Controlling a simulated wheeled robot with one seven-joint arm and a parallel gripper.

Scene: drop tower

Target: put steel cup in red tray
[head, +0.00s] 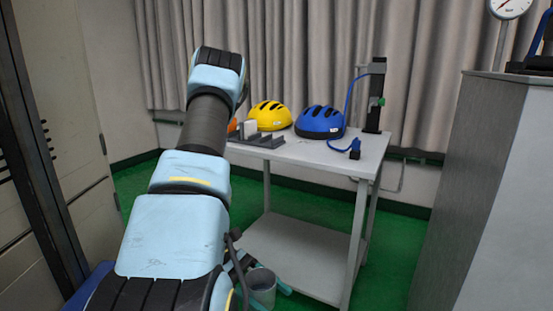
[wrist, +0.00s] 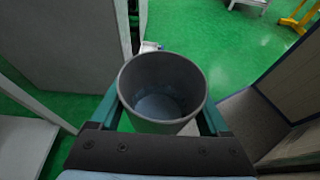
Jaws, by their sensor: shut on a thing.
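The steel cup (head: 262,286) is a plain grey, open-topped cup, low in the head view beside my arm. It also shows in the wrist view (wrist: 162,92), where I look down into its mouth and it looks empty. My gripper (wrist: 162,114) is shut on the cup, with a teal finger along each side. In the head view my gripper (head: 261,280) is partly hidden by my own arm, and the cup is held near the table's lower shelf, above the green floor. I see no red tray in either view.
A grey table (head: 310,152) holds a yellow helmet (head: 270,115), a blue helmet (head: 320,122), a dark upright stand (head: 375,95) and a dark grey block (head: 258,140). A grey cabinet (head: 470,180) stands at right. Green floor (head: 400,215) is open between table and cabinet.

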